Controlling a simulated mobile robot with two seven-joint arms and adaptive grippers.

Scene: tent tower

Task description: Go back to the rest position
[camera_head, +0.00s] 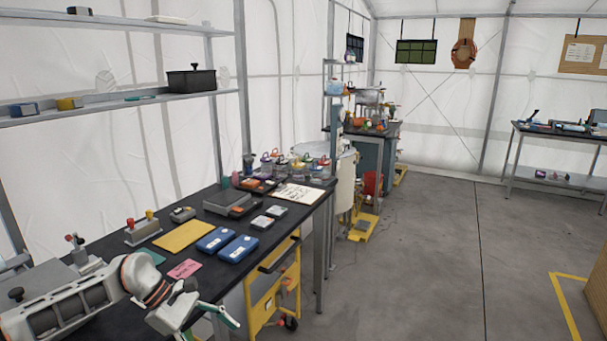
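My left arm comes in from the lower left, over the near end of the black workbench (90,328). Its gripper (212,325) is at the bottom edge of the head view, by the bench's front edge. Its green-edged fingers look spread apart, with nothing seen between them; part of it is cut off by the frame. My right gripper is not in view.
Near my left arm on the bench lie a pink note (185,269), two blue cases (238,248) and a yellow pad (184,236). A shelf (110,107) hangs above. A yellow cart (273,294) stands under the bench. The grey floor (430,270) to the right is clear.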

